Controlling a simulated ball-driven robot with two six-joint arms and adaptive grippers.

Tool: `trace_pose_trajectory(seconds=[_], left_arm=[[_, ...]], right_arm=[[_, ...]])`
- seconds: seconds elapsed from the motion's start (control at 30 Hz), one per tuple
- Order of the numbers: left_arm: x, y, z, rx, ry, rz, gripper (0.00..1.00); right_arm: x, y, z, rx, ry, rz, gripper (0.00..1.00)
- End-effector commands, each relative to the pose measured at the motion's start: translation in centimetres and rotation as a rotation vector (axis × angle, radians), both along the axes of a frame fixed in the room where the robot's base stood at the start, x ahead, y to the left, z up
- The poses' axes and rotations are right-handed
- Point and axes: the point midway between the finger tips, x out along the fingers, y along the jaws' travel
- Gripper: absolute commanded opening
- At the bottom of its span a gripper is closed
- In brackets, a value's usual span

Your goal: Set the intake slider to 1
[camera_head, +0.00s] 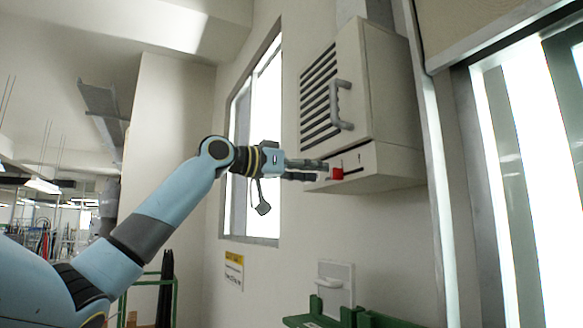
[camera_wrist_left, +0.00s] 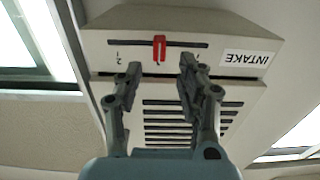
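The intake unit is a pale wall box (camera_head: 385,95) with a lower panel that carries a red slider knob (camera_head: 337,174). In the left wrist view the panel is upside down, with an INTAKE label (camera_wrist_left: 246,58) at right. The red knob (camera_wrist_left: 159,48) stands in a dark slot near the middle mark, between the 2 mark at left and a mark at right partly hidden by a finger. My left gripper (camera_head: 326,170) is at the panel, close to the knob. In the wrist view its fingers (camera_wrist_left: 160,80) are apart, with nothing between the tips. My right gripper is out of view.
Dark vent slats (camera_head: 318,95) and a grey handle (camera_head: 341,105) are on the box above the panel. A window (camera_head: 256,130) is left of the box. Green frame parts (camera_head: 335,318) and a white wall fitting (camera_head: 335,282) are below. Open air lies beneath the box.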

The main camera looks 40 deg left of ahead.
Motion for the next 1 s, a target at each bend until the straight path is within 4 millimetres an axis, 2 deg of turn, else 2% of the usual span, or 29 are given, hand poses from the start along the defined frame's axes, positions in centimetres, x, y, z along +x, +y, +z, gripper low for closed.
trace_pose_trajectory(seconds=[0.03,0.2,0.4,0.63,1.0], left_arm=[[-1.0,0.4,-0.2,0.010,0.005,0.002,0.38],[-3.7,1.5,-0.1,0.009,0.005,0.001,0.38],[-5.4,2.4,-0.2,0.006,0.003,0.002,0.38],[-6.2,2.5,-0.1,0.001,0.003,-0.002,0.38],[-6.3,2.5,0.0,-0.001,0.001,-0.003,0.38]], right_arm=[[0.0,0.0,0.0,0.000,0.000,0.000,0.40],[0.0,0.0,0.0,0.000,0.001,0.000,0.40],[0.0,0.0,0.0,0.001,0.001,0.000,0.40],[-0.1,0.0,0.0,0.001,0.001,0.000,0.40],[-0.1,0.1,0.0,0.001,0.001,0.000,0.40]])
